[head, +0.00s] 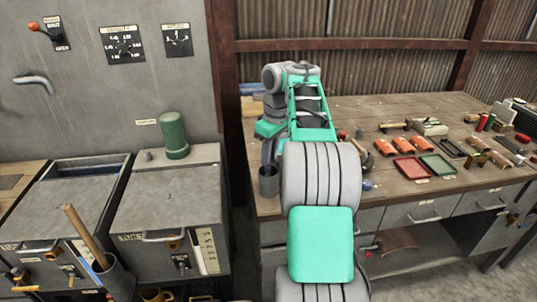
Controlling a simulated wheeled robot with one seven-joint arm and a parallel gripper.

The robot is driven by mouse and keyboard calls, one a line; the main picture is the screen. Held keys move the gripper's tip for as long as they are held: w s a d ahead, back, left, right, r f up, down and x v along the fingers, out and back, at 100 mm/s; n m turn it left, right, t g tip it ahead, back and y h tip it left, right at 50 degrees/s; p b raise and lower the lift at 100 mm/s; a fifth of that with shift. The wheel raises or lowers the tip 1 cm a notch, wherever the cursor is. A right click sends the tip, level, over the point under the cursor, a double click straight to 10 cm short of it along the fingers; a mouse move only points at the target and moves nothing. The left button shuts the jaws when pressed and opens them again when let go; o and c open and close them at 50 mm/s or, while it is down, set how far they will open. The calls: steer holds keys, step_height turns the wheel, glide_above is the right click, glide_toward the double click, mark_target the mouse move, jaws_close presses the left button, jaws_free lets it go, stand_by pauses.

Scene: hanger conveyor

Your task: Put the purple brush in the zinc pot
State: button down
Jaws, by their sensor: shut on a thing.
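My gripper (269,152) points down at the left end of the workbench, small and partly covered by my own arm. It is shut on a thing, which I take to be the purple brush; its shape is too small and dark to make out. A dark grey metal pot (268,186) stands upright at the bench's front left corner, right under my gripper. It looks like the zinc pot. The held thing seems to be at or inside the pot's mouth; I cannot tell how deep it is or whether it touches the pot.
The workbench (400,192) holds red and green trays (411,168), orange curved pieces and several tools right of my arm. Grey cabinets (168,195) with a green cylinder (173,135) stand left. Another dark pot (116,281) with a wooden handle is at lower left.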

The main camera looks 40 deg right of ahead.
steer(key=c, duration=1.2)
jaws_free()
steer(key=shift+o, duration=0.2)
steer(key=shift+s+d, duration=0.2)
steer(key=shift+s, duration=0.45)
steer(key=shift+a, duration=0.1)
